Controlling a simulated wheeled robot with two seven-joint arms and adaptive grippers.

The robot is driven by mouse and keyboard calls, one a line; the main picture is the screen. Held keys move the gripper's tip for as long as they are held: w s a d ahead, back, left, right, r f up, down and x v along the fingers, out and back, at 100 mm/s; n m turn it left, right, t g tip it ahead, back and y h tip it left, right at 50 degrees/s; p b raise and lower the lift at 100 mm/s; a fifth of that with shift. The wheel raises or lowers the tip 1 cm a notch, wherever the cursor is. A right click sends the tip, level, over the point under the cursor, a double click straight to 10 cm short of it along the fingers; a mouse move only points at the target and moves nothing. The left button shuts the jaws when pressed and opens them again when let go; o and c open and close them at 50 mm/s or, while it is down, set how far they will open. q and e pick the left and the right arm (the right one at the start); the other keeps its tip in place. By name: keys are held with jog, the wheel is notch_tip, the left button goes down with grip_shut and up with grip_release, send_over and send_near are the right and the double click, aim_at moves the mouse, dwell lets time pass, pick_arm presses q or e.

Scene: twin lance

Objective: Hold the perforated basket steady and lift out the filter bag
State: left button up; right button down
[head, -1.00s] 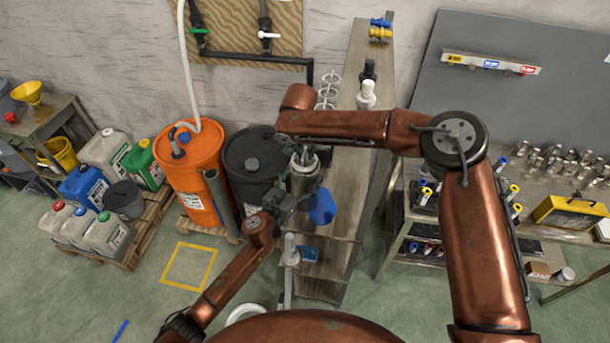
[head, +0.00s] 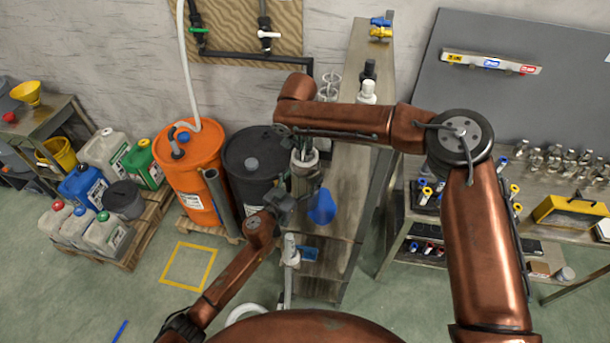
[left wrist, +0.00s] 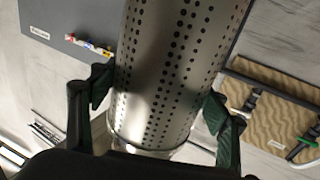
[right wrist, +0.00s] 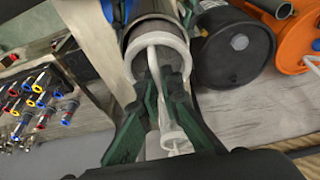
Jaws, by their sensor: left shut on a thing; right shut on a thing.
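The perforated basket (left wrist: 178,65) is a shiny metal cylinder with rows of holes, filling the middle of the left wrist view. My left gripper (left wrist: 158,100) is shut around it, one finger on each side; in the head view the basket (head: 303,182) stands beside this gripper (head: 288,203). In the right wrist view my right gripper (right wrist: 165,85) is shut on the white handle of the filter bag. The bag's white rim (right wrist: 171,46) shows at the cylinder's open end; the bag's body is hidden inside. In the head view my right gripper (head: 299,141) is directly above the basket.
A blue object (head: 322,207) is close to the basket's right. A dark drum (head: 252,180) and an orange drum (head: 190,175) stand to the left. A narrow bench (head: 350,185) runs behind, with clear rings (head: 329,82) and bottles (head: 367,92) at its far end.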

pick_arm(q)
jog(key=shift+a, duration=0.15)
pick_arm(e)
notch_tip(320, 180, up, 19)
dwell(1.2)
jog(key=shift+r, duration=0.25)
pick_arm(q)
jog(key=o, duration=1.4)
jog(key=shift+o, duration=0.2)
pick_arm(e)
jog(key=shift+r, duration=0.75)
pick_arm(q)
jog(key=v, duration=1.2)
jog(key=shift+f, duration=0.1)
pick_arm(e)
jog(key=shift+a, duration=0.1)
